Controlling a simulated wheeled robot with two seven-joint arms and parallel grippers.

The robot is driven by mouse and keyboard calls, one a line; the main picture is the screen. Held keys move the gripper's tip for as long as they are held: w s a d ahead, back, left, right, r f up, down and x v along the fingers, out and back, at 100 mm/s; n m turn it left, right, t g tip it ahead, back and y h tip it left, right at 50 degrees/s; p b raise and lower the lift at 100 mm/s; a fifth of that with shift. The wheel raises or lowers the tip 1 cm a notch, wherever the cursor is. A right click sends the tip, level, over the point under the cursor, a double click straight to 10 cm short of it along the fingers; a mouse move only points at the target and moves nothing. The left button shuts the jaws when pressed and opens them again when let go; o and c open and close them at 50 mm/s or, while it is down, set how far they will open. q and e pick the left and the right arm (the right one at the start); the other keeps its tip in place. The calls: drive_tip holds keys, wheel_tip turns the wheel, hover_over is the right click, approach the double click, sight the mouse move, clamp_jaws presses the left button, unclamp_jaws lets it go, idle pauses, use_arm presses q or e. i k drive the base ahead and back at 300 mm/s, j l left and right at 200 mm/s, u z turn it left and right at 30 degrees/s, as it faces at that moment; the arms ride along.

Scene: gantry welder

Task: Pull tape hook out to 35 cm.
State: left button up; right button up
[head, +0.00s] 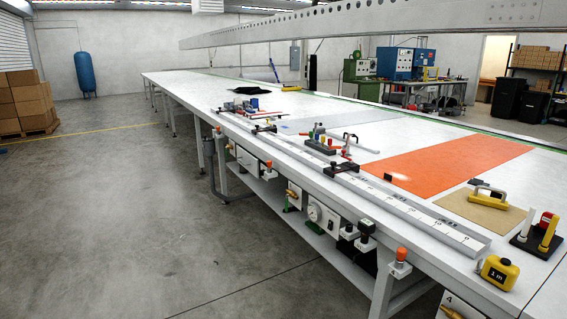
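A yellow tape measure (498,273) with a dark "1 m" label sits at the near right edge of the long white table. A small pale tab shows at its left side, perhaps the tape hook; it is too small to be sure. No length of tape can be made out extending from the case. A ruler rail (400,205) with printed marks runs along the table edge, its near end close to the tape measure. Neither of my grippers is in view.
The white table (290,103) carries an orange sheet (447,165), a tan board with a yellow-handled tool (488,194), and a black stand with yellow and white handles (538,232). Orange-topped knobs and a gauge (322,218) stick out along the front edge.

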sight(477, 271)
drive_tip(key=z, duration=1.45)
